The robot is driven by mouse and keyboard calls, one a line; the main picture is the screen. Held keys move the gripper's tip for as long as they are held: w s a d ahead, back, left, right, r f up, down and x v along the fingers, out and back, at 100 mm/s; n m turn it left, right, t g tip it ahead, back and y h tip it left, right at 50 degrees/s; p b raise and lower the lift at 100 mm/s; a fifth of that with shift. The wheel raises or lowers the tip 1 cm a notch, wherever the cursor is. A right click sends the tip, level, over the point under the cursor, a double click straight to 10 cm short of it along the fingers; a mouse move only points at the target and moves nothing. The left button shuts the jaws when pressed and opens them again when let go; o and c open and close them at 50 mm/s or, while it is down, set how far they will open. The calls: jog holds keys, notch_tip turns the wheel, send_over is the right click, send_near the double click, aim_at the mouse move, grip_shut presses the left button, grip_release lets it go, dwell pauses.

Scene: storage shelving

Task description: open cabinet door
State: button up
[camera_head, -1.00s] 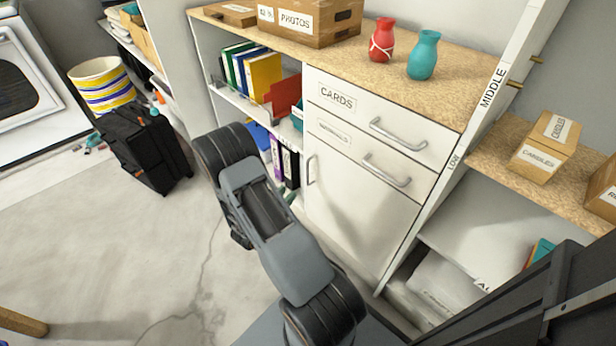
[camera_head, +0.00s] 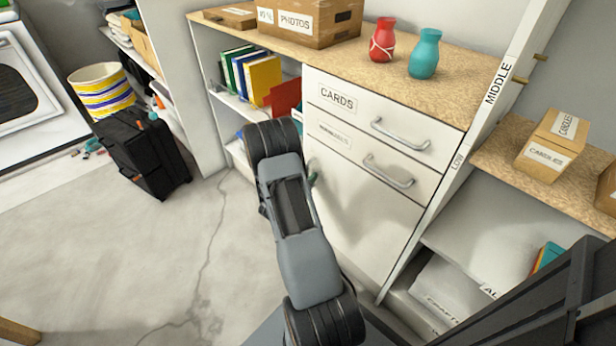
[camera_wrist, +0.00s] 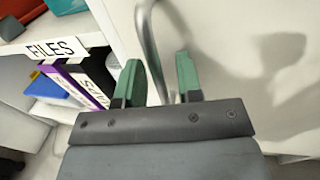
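The white cabinet door (camera_head: 352,212) is shut, below two drawers in the head view. Its door handle (camera_wrist: 152,45) is a vertical metal bar in the wrist view. My gripper (camera_wrist: 160,80) has two green fingers set apart, with the lower part of the handle bar between them. The fingers are open and a gap shows on both sides of the bar. In the head view my arm hides the handle and most of the gripper; one green fingertip shows beside the door.
Two drawers with handles (camera_head: 400,134) sit above the door. Open shelves with books (camera_head: 262,78) and binders (camera_wrist: 85,85) are left of it. A black bag (camera_head: 142,152) stands on the floor.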

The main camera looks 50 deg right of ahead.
grip_shut()
dwell(0.6)
